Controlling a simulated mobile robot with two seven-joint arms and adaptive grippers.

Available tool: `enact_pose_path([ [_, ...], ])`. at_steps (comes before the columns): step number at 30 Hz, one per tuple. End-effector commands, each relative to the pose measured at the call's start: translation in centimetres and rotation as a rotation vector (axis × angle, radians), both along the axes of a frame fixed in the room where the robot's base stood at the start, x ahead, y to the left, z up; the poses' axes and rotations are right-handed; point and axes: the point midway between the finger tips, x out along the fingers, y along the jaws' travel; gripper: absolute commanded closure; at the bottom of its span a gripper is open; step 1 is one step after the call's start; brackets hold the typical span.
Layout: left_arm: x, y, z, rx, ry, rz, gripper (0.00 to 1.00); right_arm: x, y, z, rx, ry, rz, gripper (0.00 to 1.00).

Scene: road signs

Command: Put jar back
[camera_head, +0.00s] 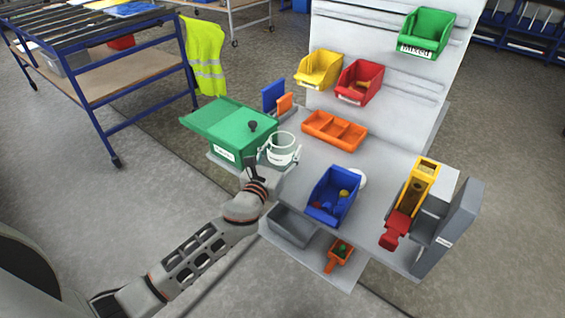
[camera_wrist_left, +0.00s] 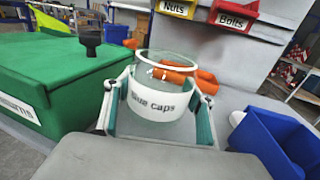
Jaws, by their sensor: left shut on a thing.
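The jar (camera_head: 282,146) is a clear, round container with a white band labelled "Blue caps". In the left wrist view the jar (camera_wrist_left: 160,88) stands upright between the two fingers of my left gripper (camera_wrist_left: 158,101). The left gripper (camera_head: 279,158) is shut on the jar, one finger on each side of the band. It holds the jar near the left end of the grey workbench, just right of the green box (camera_head: 228,132). Whether the jar's bottom touches the bench is hidden. My right gripper is not in view.
An orange divided tray (camera_head: 334,130) lies behind and right of the jar. A blue bin (camera_head: 331,196) holds small coloured pieces, with a white round thing (camera_head: 361,179) beside it. A yellow-red device (camera_head: 410,203) stands at the right. Yellow (camera_head: 318,68) and red (camera_head: 359,82) bins hang behind.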

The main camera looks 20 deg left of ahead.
Motion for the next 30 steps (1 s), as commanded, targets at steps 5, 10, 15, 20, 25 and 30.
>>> enact_pose_path([
  [5,-0.1,0.0,-3.5,-0.001,0.007,0.0,0.68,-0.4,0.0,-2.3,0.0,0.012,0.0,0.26],
  [10,-0.1,0.0,-4.0,-0.002,0.003,0.0,0.68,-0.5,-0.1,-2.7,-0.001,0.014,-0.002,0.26],
  [15,0.0,0.0,-3.7,-0.001,0.002,-0.001,0.68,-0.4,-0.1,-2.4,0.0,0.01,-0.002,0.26],
  [20,0.0,0.0,-4.2,-0.001,0.003,-0.001,0.68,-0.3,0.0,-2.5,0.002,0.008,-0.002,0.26],
  [25,0.0,0.0,-4.2,-0.001,0.003,-0.001,0.29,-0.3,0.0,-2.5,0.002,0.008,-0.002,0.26],
  [30,0.0,0.0,-4.2,-0.001,0.003,0.0,0.29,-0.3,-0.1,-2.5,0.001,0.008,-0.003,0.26],
])
